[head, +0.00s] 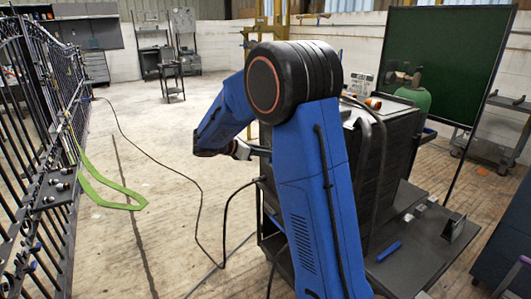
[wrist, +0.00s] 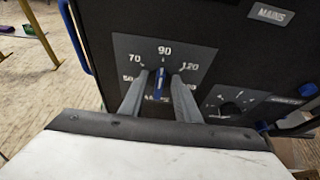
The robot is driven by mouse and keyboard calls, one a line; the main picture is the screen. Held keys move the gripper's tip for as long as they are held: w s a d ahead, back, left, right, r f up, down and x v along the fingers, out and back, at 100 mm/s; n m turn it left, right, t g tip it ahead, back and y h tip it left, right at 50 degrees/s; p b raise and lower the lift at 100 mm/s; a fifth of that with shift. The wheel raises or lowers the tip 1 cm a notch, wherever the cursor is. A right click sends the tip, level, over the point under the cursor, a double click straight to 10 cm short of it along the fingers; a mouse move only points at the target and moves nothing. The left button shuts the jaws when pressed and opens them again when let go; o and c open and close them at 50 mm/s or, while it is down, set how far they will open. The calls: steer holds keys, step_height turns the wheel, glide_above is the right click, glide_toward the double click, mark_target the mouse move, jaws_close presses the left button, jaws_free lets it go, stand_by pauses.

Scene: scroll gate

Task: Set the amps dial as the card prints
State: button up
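The amps dial (wrist: 158,85) is in the middle of the wrist view, on a grey plate on a dark machine front. Its blue pointer is up, toward the printed 90. The scale also shows 70 to the left and 120 to the right; the lowest and highest marks are partly hidden by my fingers. My gripper (wrist: 161,75) is open, with one finger on each side of the knob and a visible gap at both sides. In the head view my gripper (head: 240,149) is at the cabinet's left side, and the dial is hidden. I cannot identify the card for certain.
A second, smaller dial (wrist: 236,106) is at lower right, below a MAINS label (wrist: 270,14). The dark cabinet (head: 385,150) carries cables and a lower shelf with a blue marker (head: 388,251). A black gate (head: 50,130) stands at left; floor between is open, crossed by a cable.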

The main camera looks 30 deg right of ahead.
mark_target(269, 161)
jaws_close()
steer(key=shift+s, duration=0.1)
steer(key=m+t, duration=0.2)
steer(key=m, duration=0.1)
steer(key=s+f+m+t+h, duration=0.1)
steer(key=m+t, duration=0.1)
steer(key=m, duration=0.2)
steer(key=s+f+m+t+h, duration=0.1)
steer(key=m+t, duration=0.1)
steer(key=m, duration=0.1)
steer(key=shift+s, duration=0.2)
steer(key=m+h, duration=0.1)
steer(key=m, duration=0.1)
steer(key=f+m+t, duration=0.1)
steer(key=m, duration=0.2)
steer(key=shift+f+h, duration=0.1)
steer(key=shift+h, duration=0.3)
stand_by(0.3)
steer(key=shift+m, duration=0.3)
